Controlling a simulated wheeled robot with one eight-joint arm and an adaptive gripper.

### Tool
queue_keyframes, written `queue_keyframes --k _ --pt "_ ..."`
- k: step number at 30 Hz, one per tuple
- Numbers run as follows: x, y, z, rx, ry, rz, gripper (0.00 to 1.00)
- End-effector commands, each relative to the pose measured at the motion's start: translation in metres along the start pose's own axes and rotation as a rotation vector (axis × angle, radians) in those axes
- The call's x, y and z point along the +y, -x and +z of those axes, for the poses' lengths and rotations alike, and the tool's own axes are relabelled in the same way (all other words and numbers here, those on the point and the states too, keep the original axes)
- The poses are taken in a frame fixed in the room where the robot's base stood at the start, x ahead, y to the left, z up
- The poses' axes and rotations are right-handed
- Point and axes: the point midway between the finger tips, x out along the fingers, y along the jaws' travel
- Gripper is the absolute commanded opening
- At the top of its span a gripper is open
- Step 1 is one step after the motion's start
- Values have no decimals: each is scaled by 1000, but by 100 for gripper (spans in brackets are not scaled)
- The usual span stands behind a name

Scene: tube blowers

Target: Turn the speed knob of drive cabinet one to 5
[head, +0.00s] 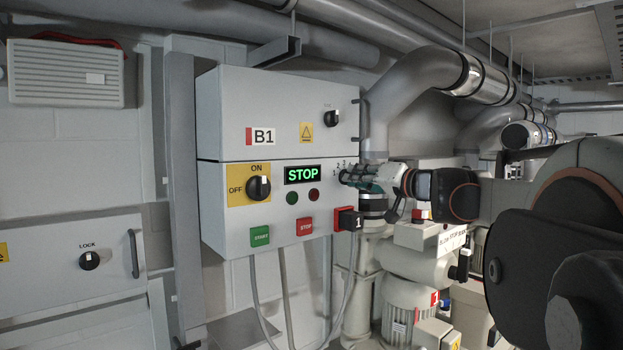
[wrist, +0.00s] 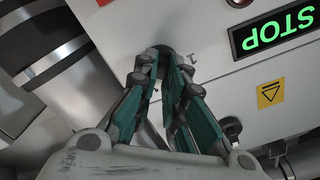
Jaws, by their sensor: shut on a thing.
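The grey cabinet marked B1 (head: 210,172) hangs on the wall in the middle of the head view. Its green display (head: 303,174) reads STOP; the display also shows upside down in the wrist view (wrist: 282,30). My gripper (head: 347,178) reaches in from the right to the right part of the cabinet front, where small scale numbers (head: 342,165) show. In the wrist view my gripper (wrist: 166,62) is shut on the dark speed knob (wrist: 163,49). The fingers hide most of the knob, and its pointer cannot be read.
An ON/OFF switch (head: 258,188), a green START button (head: 260,236) and a red STOP button (head: 305,226) sit on the same front. A red and black part marked 1 (head: 348,219) is just below my gripper. Pipes (head: 400,90) and a motor (head: 410,300) stand right.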

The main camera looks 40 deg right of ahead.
Motion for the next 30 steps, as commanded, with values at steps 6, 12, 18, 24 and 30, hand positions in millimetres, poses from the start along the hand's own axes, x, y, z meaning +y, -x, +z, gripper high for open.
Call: queue_keyframes --k 6,12,18,24,30 --pt "2 0 1 0 -142 1 0" --pt "3 0 1 0 -297 1 0" --pt "4 0 1 0 -428 1 0" --pt "4 0 2 0 -516 2 0" --pt "4 0 2 0 -558 2 0"
